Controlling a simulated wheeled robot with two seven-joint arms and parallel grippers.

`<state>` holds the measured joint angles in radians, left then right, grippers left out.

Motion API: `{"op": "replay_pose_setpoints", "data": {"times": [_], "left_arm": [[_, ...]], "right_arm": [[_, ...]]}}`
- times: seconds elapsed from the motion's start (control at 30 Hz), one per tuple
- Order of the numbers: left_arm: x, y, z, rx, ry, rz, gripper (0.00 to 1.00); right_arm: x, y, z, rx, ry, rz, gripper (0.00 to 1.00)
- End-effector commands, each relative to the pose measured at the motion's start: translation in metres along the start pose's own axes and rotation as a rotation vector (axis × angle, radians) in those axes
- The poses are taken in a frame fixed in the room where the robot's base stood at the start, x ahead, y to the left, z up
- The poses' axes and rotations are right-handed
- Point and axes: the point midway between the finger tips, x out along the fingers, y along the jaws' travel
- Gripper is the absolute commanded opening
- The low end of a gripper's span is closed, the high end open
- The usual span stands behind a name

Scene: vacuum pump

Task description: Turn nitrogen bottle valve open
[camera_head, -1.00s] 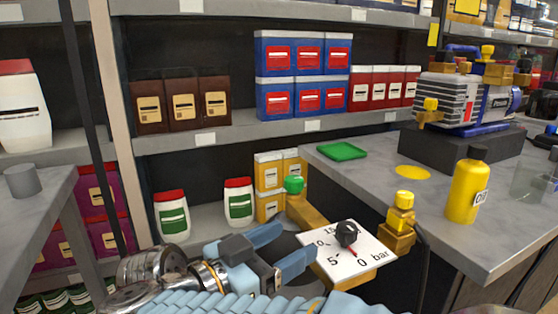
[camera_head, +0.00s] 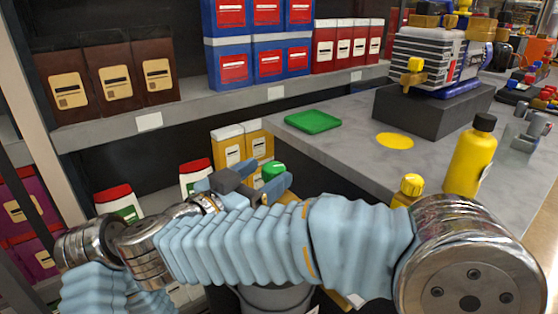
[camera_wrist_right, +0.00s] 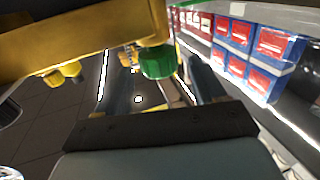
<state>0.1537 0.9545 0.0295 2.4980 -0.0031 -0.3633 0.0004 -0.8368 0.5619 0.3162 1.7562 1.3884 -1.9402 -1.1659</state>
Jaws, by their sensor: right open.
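The green valve knob (camera_head: 273,169) of the nitrogen bottle shows just beyond my right arm in the head view. It is large in the right wrist view (camera_wrist_right: 158,62), next to a brass-coloured body (camera_wrist_right: 70,38). My right gripper (camera_head: 267,178) is open, with one finger on each side of the knob in both views. I cannot tell whether the fingers touch it. A grey bottle (camera_head: 272,299) shows partly below my arm. The gauge plate is mostly hidden behind my arm. My left gripper is not in view.
A grey table (camera_head: 345,150) stands to the right. It carries a green tray (camera_head: 312,121), a yellow bottle (camera_head: 470,158) and a pump on a dark block (camera_head: 430,112). A brass fitting with a yellow cap (camera_head: 411,184) is close to my forearm. Shelves with boxes stand behind.

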Motion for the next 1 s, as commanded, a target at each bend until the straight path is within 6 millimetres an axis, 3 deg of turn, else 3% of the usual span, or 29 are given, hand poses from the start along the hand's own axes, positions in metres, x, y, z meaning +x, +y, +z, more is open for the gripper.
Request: {"op": "replay_pose_setpoints", "data": {"times": [0.1, 0.3, 0.67, 1.0], "left_arm": [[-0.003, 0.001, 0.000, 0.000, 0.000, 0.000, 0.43], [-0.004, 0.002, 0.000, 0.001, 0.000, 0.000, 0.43], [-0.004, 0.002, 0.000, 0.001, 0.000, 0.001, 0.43], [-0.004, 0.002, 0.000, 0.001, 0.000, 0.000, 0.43]], "right_arm": [[0.024, 0.001, -0.001, 0.001, -0.001, 0.002, 0.69], [0.048, 0.000, 0.000, 0.000, 0.000, 0.002, 0.69], [0.053, 0.000, 0.000, 0.001, 0.000, -0.001, 0.68], [0.053, 0.000, 0.000, 0.001, 0.000, 0.000, 0.18]]}}
